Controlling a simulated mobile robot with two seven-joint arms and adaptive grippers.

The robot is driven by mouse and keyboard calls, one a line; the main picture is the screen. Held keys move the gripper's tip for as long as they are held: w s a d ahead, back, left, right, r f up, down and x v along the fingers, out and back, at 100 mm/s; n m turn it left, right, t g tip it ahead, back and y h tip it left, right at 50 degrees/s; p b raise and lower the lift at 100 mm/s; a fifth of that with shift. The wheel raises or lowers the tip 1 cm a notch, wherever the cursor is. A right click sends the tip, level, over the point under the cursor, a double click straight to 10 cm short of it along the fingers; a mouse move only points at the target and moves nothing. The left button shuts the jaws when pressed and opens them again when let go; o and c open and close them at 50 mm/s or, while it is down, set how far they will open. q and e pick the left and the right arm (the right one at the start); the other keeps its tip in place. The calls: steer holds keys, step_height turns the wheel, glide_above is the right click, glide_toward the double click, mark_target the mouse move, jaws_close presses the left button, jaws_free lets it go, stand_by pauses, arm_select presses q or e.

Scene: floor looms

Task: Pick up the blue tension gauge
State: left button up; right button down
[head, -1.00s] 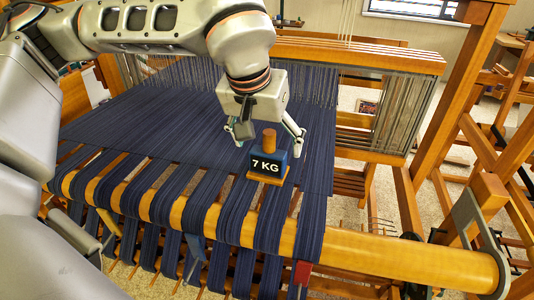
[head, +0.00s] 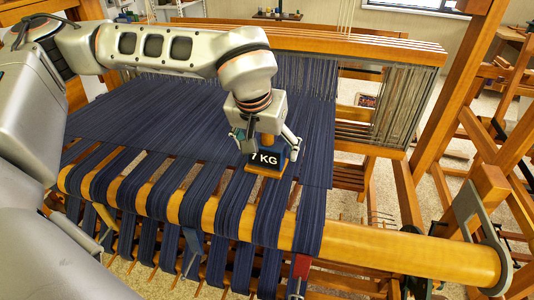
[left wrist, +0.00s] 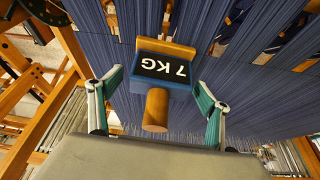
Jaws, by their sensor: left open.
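The blue tension gauge (head: 267,158) is a blue block with a black "7 KG" label, a wooden base and a round wooden knob. It stands on the dark blue warp near the loom's front beam. My left gripper (head: 268,146) is open right above and behind it, with a finger on each side of the knob. In the left wrist view the gauge (left wrist: 165,70) lies between the two open fingers, and the knob (left wrist: 156,108) points toward the palm. Both fingers look apart from the block. My right gripper is not in view.
The rounded wooden front beam (head: 370,254) runs across in front of the gauge, with warp strips wrapped over it. A red tag (head: 301,267) hangs below the beam. The wooden overhead bar (head: 350,46) and loom posts (head: 455,90) stand behind and to the right.

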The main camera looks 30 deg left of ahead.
arm_select(q)
steer(key=shift+r, duration=0.1)
steer(key=c, duration=1.3)
steer(key=shift+c, duration=0.2)
